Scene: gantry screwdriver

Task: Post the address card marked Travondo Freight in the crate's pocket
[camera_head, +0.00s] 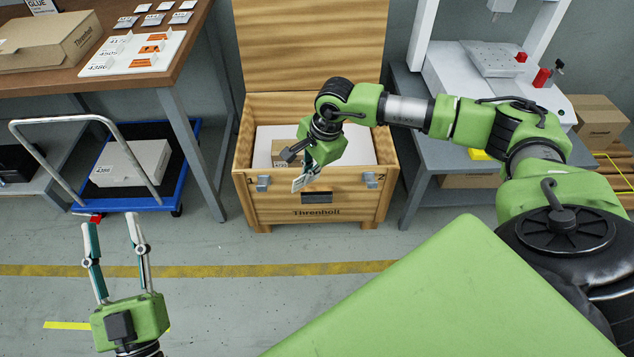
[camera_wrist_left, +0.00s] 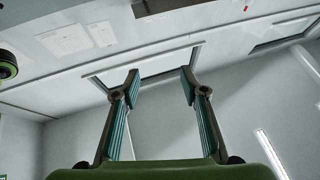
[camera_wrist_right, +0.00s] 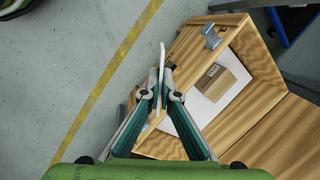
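The wooden crate (camera_head: 250,205) marked Threnholt stands open, with its lid up behind it. A dark pocket (camera_head: 317,197) is on its front, between two metal latches numbered 1 and 2. My right gripper (camera_head: 303,170) is shut on a thin white card (camera_head: 304,182), above and in front of the crate's front edge. In the right wrist view the card (camera_wrist_right: 162,57) stands nearly edge-on between the fingertips (camera_wrist_right: 161,80); its writing cannot be read. My left gripper (camera_head: 111,220) is open and empty at lower left, and also shows open in the left wrist view (camera_wrist_left: 160,75).
Inside the crate are a white sheet or box and a small brown carton (camera_wrist_right: 221,84). A blue trolley (camera_head: 140,197) carries a white box. The workbench at upper left holds a carton, a white board (camera_head: 135,52) and several small plates. Floor before the crate is clear.

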